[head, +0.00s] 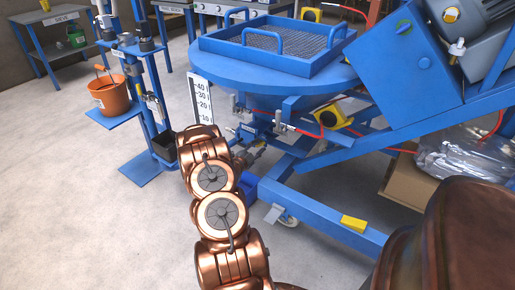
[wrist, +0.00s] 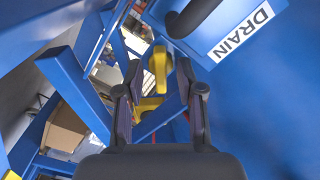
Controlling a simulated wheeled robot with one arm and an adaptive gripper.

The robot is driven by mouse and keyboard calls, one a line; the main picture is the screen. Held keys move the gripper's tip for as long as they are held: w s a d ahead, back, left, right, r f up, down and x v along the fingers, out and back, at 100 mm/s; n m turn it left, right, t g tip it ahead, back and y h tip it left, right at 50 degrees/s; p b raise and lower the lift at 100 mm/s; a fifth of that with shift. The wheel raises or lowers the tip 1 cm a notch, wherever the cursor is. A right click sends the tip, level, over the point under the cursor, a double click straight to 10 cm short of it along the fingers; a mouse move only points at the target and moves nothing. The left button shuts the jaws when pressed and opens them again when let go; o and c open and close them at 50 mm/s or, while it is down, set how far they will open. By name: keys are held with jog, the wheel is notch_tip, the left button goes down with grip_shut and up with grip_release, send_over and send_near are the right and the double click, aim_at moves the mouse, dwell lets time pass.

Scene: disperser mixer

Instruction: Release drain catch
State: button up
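My gripper (wrist: 160,72) is open in the wrist view, its two dark fingers well apart. A yellow part (wrist: 157,66), perhaps the drain catch, shows between the fingertips; I cannot tell how far beyond them it lies. Another yellow piece (wrist: 150,104) shows lower between the fingers. The white DRAIN label (wrist: 241,30) is on the blue surface at the upper right, beside a dark curved pipe (wrist: 192,14). In the head view my copper arm reaches toward the underside of the round blue vessel (head: 270,72). Its links hide much of the gripper there.
Blue frame beams (wrist: 75,96) cross the left of the wrist view. A blue stand with an orange bucket (head: 110,95) is left of my arm in the head view. A white scale (head: 201,100) stands near the vessel. Open floor (head: 80,210) lies at the left.

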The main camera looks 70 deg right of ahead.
grip_shut()
jog(key=shift+m, duration=0.4)
jog(key=m+b, duration=0.5)
jog(key=m, duration=0.2)
jog(key=shift+f, duration=0.1)
dwell(0.6)
dwell(0.5)
